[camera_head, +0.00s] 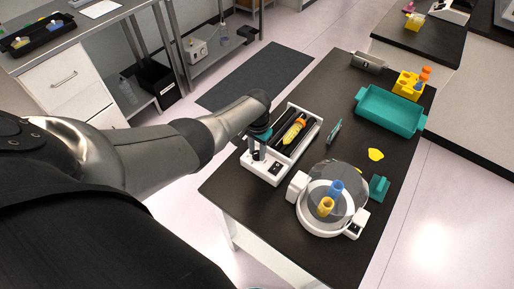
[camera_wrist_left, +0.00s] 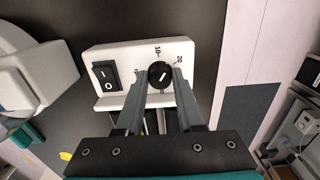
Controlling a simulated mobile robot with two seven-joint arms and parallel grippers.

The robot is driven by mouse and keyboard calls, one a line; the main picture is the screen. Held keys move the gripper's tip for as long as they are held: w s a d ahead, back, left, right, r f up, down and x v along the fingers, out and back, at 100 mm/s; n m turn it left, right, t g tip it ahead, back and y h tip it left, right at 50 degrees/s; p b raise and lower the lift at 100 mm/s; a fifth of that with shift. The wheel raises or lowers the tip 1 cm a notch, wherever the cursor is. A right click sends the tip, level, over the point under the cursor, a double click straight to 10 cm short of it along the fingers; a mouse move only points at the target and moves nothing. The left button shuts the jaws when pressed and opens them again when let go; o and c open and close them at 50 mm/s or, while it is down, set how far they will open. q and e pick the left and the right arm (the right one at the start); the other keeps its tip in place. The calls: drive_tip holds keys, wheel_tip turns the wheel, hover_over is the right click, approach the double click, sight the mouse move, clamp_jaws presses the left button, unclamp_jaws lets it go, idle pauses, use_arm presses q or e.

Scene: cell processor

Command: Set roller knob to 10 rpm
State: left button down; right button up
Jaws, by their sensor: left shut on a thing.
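The white roller device (camera_head: 271,177) stands on the black table, with a yellow orange-capped tube (camera_head: 293,132) lying on its rollers. Its front panel (camera_wrist_left: 130,52) shows in the left wrist view. The round black knob (camera_wrist_left: 160,74) there has a short white mark, tilted toward the upper right; its exact setting is hard to read. The "10" label is above the knob and the "20" label at its upper right; another label at left is partly hidden by a finger. My left gripper (camera_head: 255,148), also in the wrist view (camera_wrist_left: 159,80), is shut on the knob. My right gripper is not in view.
A black rocker switch (camera_wrist_left: 105,75) is left of the knob in the wrist view. A white centrifuge (camera_head: 321,222) with a clear lid stands beside the roller device. A teal tray (camera_head: 390,111) and yellow rack (camera_head: 408,86) are farther back. The table's left edge is close to the device.

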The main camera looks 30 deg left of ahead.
use_arm(q)
drive_tip(key=n, duration=0.3)
drive_tip(key=shift+r+n+p, duration=0.1)
drive_tip(key=shift+n+p, duration=0.2)
drive_tip(key=shift+p, duration=0.05)
drive_tip(key=shift+w+n, duration=0.1)
drive_tip(key=shift+n, duration=1.3)
drive_tip(key=c, duration=0.8)
unclamp_jaws()
drive_tip(key=shift+p, duration=0.3)
